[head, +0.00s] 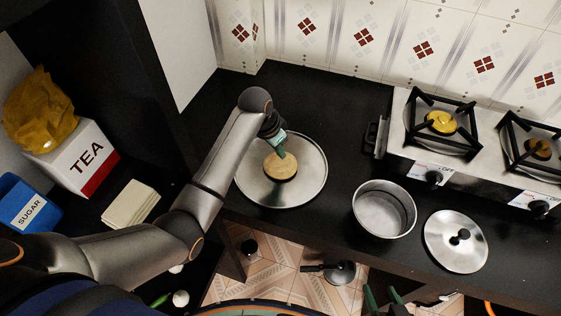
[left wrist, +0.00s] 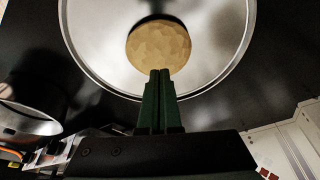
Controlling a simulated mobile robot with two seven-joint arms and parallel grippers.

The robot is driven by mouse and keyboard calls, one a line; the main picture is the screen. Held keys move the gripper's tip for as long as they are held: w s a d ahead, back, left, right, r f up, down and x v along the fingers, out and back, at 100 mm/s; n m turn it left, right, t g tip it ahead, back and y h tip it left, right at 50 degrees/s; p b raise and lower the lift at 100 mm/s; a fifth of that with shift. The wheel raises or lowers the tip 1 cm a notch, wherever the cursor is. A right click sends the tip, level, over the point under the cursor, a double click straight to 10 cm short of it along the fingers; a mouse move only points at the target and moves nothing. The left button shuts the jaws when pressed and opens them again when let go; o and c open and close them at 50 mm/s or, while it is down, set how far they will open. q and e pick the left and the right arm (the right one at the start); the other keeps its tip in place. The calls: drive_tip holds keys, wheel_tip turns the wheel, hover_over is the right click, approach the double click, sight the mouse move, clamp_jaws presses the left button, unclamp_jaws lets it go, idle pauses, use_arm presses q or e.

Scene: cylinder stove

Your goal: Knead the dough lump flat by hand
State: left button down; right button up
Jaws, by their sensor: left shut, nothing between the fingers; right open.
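The dough lump (head: 281,168) is a round, pale tan piece on a round metal tray (head: 311,185) on the dark counter. In the left wrist view the dough (left wrist: 158,44) looks rounded with a faceted surface, near the middle of the tray (left wrist: 88,50). My left gripper (head: 281,153) is shut and empty, pointing down at the dough. In the left wrist view its green fingertips (left wrist: 159,72) overlap the dough's near edge; I cannot tell whether they touch it. My right gripper (head: 382,297) is open and empty at the bottom of the head view, below the counter edge.
A metal pot (head: 384,210) and a lid (head: 456,241) stand right of the tray. The stove (head: 437,160) is at the right. A tea box (head: 80,160), sugar packet (head: 27,203) and beige stack (head: 130,204) are at the left. The counter behind the tray is clear.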

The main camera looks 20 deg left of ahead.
sight(281, 163)
use_arm(q)
drive_tip(key=shift+f+b, duration=0.45)
drive_tip(key=shift+f, duration=0.85)
drive_tip(key=shift+r+p, duration=0.1)
drive_tip(key=shift+p, duration=0.45)
drive_tip(key=shift+s+f, duration=0.15)
drive_tip(key=shift+f, duration=0.2)
idle(0.5)
drive_tip(key=shift+r, duration=0.1)
idle(0.6)
drive_tip(key=shift+a, duration=0.1)
idle(0.8)
drive_tip(key=shift+r, duration=1.4)
